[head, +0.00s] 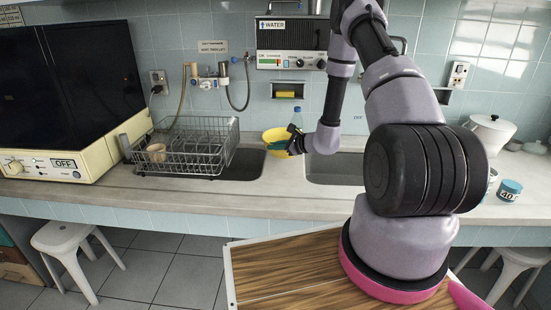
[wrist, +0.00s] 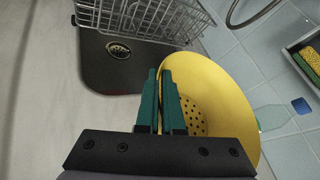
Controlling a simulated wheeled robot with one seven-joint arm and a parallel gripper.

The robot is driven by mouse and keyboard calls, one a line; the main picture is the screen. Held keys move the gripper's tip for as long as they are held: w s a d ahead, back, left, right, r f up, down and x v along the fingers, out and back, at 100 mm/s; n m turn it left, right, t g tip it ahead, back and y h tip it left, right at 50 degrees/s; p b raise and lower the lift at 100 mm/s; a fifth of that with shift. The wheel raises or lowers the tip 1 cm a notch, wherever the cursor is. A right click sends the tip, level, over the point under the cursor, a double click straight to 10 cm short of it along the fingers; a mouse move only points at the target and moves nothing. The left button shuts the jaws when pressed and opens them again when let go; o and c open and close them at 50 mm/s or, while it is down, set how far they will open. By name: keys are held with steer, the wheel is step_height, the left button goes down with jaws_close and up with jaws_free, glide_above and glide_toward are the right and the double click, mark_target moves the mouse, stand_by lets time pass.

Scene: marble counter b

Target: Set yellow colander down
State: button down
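The yellow colander (head: 276,136) is at the middle of the counter in the head view, by the strip between the two sinks. In the wrist view the colander (wrist: 218,82) fills the right of centre, its bowl with drain holes facing the camera. My gripper (head: 296,143) is at the colander's right side in the head view. In the wrist view my gripper (wrist: 160,72) has its green fingers close together, pinching the colander's near rim. Whether the colander's base touches the counter is hidden.
A wire dish rack (head: 190,148) holding a beige cup (head: 156,152) stands left of the colander. A dark sink basin (wrist: 115,62) lies beside it. A clear bottle with a blue cap (head: 297,119) stands close behind. The front counter strip (head: 265,190) is clear.

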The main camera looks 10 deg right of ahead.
step_height(320, 180, down, 5)
steer(key=shift+d+r, duration=0.1)
steer(key=shift+r, duration=0.1)
steer(key=c, duration=1)
jaws_free()
steer(key=shift+c, duration=0.2)
